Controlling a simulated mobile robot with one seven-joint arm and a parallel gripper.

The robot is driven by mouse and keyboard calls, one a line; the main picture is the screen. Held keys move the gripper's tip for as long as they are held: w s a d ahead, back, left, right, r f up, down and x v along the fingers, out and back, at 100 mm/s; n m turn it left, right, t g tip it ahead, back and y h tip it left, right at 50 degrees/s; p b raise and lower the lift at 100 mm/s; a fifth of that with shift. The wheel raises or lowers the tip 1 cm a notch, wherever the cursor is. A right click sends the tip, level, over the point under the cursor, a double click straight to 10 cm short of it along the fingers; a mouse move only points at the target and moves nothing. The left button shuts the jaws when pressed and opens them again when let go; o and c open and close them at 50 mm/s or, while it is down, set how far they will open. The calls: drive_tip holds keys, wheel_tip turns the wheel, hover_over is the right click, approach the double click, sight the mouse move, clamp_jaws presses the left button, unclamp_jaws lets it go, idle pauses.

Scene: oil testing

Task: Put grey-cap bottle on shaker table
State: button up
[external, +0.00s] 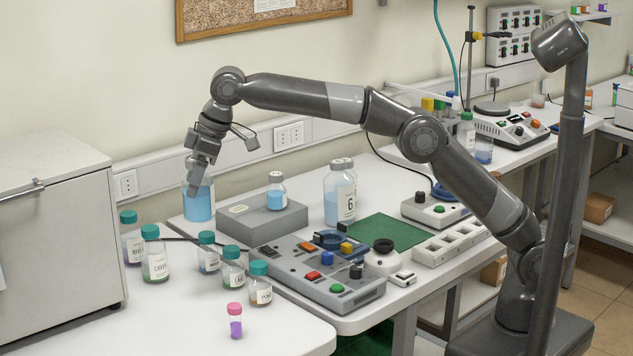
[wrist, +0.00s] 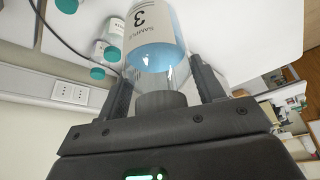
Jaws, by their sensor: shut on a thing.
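My gripper (external: 201,178) is shut on a grey-cap bottle (external: 199,204) of blue liquid. In the wrist view the bottle (wrist: 155,45) has a "SAMPLE 3" label, and its grey cap sits between the fingers (wrist: 162,88). The bottle is upright at the back left of the table; I cannot tell whether it touches the tabletop. A low grey box (external: 250,226), which looks like the shaker table, lies just right of it. A small grey-cap bottle (external: 276,193) with blue liquid stands on this box.
Several teal-cap bottles (external: 155,258) stand left and in front, with a pink-cap vial (external: 235,322). A grey control panel (external: 320,280) with coloured buttons lies in front of the box. A green mat (external: 385,236) and a white rack (external: 450,245) are to the right.

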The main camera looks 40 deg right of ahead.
drive_tip(key=shift+s+a, duration=0.65)
drive_tip(key=shift+s, duration=0.2)
drive_tip(key=shift+s+a+f, duration=0.2)
wheel_tip(320, 180, down, 21)
drive_tip(key=shift+w+f, duration=0.1)
drive_tip(key=shift+f, duration=0.05)
drive_tip(key=o, duration=1.3)
drive_tip(key=shift+f, duration=0.15)
drive_tip(key=shift+c, duration=0.2)
drive_tip(key=v, duration=1.2)
drive_tip(key=shift+w, duration=0.1)
drive_tip(key=shift+d, duration=0.1)
